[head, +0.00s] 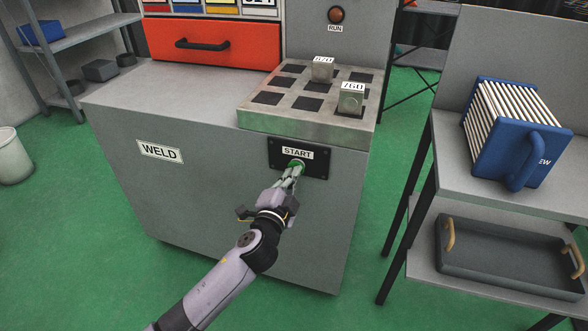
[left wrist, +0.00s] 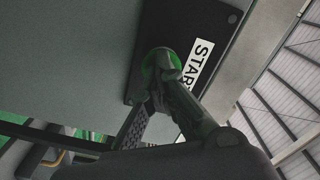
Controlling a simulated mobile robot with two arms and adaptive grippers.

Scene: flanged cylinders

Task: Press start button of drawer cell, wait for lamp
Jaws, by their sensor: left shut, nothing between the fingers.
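The green start button (head: 297,163) sits on a black plate (head: 316,164) labelled START on the front of the grey cell. My left gripper (head: 293,171) is shut and empty, with its fingertips at the button, covering part of it. In the left wrist view the fingertips (left wrist: 163,75) lie over the green button (left wrist: 149,66); I cannot tell how far it is pushed in. The RUN lamp (head: 336,15) on the upright panel looks dull orange-brown, apparently unlit. The red drawer (head: 240,42) with a black handle looks shut. My right gripper is not in view.
A fixture block (head: 262,118) with dark square pockets on the cell top holds metal parts tagged 070 (head: 322,70) and 760 (head: 351,100).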

